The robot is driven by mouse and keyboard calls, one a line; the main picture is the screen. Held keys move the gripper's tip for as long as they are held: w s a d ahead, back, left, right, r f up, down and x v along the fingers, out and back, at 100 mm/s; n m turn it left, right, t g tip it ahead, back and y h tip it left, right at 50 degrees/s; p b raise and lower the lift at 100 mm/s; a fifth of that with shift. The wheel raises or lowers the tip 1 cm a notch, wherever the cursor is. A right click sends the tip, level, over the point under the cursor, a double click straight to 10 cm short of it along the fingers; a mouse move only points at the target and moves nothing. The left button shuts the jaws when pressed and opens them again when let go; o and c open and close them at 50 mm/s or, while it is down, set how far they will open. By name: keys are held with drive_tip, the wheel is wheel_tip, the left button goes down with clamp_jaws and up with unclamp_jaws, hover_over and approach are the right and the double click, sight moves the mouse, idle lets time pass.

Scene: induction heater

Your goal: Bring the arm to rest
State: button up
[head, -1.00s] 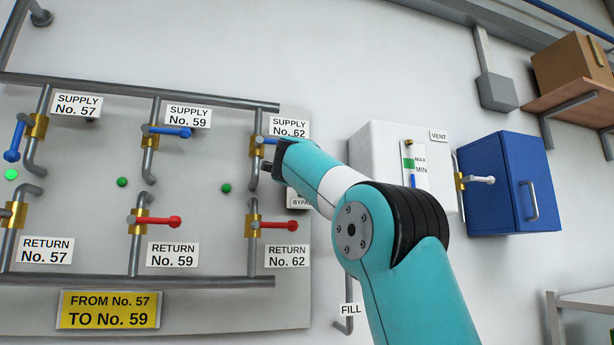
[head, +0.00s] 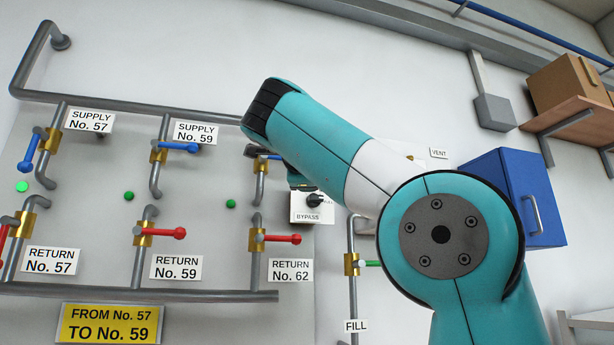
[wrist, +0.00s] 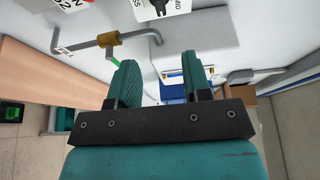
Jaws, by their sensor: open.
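My teal arm (head: 320,140) reaches up and leftward across the head view, in front of the pipe panel. Its forearm hides the Supply No. 62 label, and its elbow hides most of the white tank. My gripper (wrist: 160,66) shows in the wrist view with its two green fingers apart and nothing between them. In the head view the fingers are mostly hidden behind the arm. Beyond the fingers in the wrist view are a blue cabinet (wrist: 172,92) and the fill pipe (wrist: 82,46). I see no contact between the fingers and anything.
The pipe panel (head: 90,250) carries blue Supply handles (head: 181,147) and red Return handles (head: 165,233). A bypass knob (head: 314,201) and a green fill handle (head: 372,264) sit close by the arm. The blue cabinet (head: 512,190) and a shelf with a box (head: 565,85) are at right.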

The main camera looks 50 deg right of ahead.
idle(0.4)
drive_tip(key=w+a+f+n+t+y, duration=0.3)
drive_tip(key=w+a+f+n+y, duration=0.2)
drive_tip(key=w+a+f+n, duration=0.4)
drive_tip(key=a+f+n+g+y, duration=0.2)
drive_tip(key=a+f+n+y, duration=0.65)
drive_tip(key=f+n, duration=0.45)
drive_tip(key=s+a+f+n+g+y, duration=0.1)
drive_tip(key=s+a+f+n, duration=0.15)
drive_tip(key=f, duration=0.35)
drive_tip(key=s+a+f+n+g+y, duration=0.1)
drive_tip(key=s+a+f+n+g, duration=0.1)
drive_tip(key=a+f, duration=0.3)
drive_tip(key=s+a+f+n+g+y, duration=0.1)
drive_tip(key=s+a+f+n+g, duration=0.2)
drive_tip(key=s+f, duration=0.6)
drive_tip(key=s+a+f+n+g+y, duration=0.2)
drive_tip(key=s+f+n+g, duration=0.3)
drive_tip(key=s+f, duration=0.4)
drive_tip(key=s+a+n, duration=0.1)
drive_tip(key=s, duration=0.3)
drive_tip(key=shift+a+n+g, duration=0.2)
drive_tip(key=shift+n+g, duration=0.1)
drive_tip(key=shift+n, duration=0.05)
